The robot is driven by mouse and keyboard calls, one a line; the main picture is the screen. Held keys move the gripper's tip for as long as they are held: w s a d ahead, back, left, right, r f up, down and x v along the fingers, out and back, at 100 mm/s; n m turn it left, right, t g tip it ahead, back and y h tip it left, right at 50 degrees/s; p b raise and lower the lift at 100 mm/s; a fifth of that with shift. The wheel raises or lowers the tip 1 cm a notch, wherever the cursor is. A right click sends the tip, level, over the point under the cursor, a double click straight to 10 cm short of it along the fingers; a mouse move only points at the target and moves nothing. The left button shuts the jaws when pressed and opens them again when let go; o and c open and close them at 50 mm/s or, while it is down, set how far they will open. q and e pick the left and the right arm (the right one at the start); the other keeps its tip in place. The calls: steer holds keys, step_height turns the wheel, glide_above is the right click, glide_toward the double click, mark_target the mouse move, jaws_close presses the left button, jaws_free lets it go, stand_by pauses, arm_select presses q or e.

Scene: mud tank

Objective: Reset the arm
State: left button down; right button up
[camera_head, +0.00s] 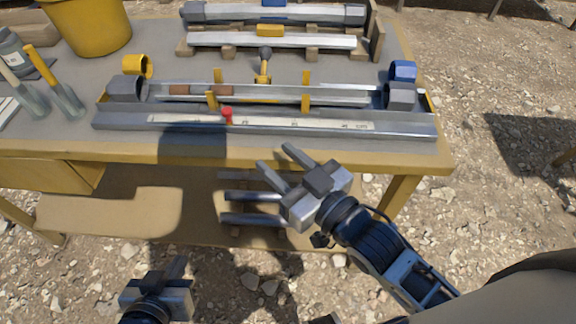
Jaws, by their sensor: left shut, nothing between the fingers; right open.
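My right gripper (275,172) is open and empty. It shows just in front of the table's front edge, with its arm coming in from the lower right. My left gripper (178,268) is low at the bottom left of the picture, in front of the table and over the gravel. Its fingers are together with nothing between them. Most of the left arm is outside the picture.
The work table (400,158) holds a long metal trough (330,97), a grey bar with a pale scale (290,123), a yellow bucket (88,25) and hand tools (66,98). A lower shelf (110,215) sits underneath. Gravel ground at right is open.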

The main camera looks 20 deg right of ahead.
steer(key=shift+s+d, duration=0.35)
steer(key=shift+s, duration=0.3)
steer(key=s+d+f+m+g+h, duration=0.1)
steer(key=s+d+f+g+h, duration=0.1)
steer(key=f, duration=0.5)
steer(key=s+d+f+m+g+h, duration=0.2)
steer(key=s+d+f+g+h, duration=0.1)
steer(key=f, duration=0.4)
steer(key=shift+s+f, duration=0.4)
steer(key=shift+s, duration=0.1)
stand_by(1.7)
